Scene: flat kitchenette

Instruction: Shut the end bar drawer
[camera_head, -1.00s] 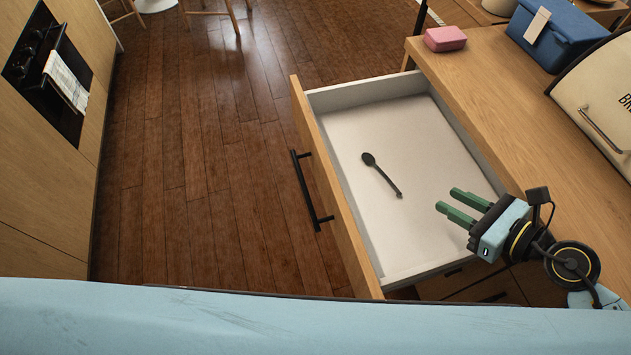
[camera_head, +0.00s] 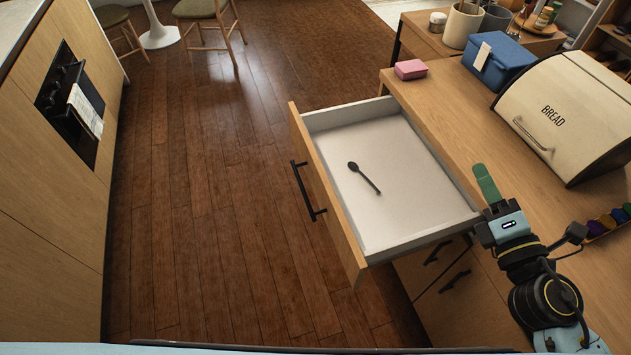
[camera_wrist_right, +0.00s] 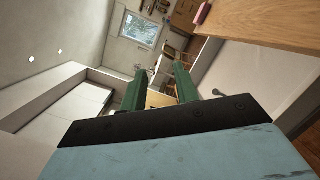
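The end bar drawer (camera_head: 315,190) is pulled out from the wooden bar, with its wooden front and black bar handle (camera_head: 308,191) facing left. A dark spoon (camera_head: 364,177) lies on its white floor. My right gripper (camera_head: 487,183) is by the drawer's near right corner, at the counter edge, with its green fingers pointing away from me. It does not visibly touch the drawer or hold anything. In the right wrist view the two fingers (camera_wrist_right: 160,90) stand apart with nothing between them. My left gripper is not in view.
On the counter are a pink block (camera_head: 410,69), a blue box (camera_head: 498,62) and a cream bread bin (camera_head: 570,115). More drawers (camera_head: 455,285) sit below the open one. The wooden floor (camera_head: 215,200) left of the drawer is clear, up to cabinets with an oven (camera_head: 72,105).

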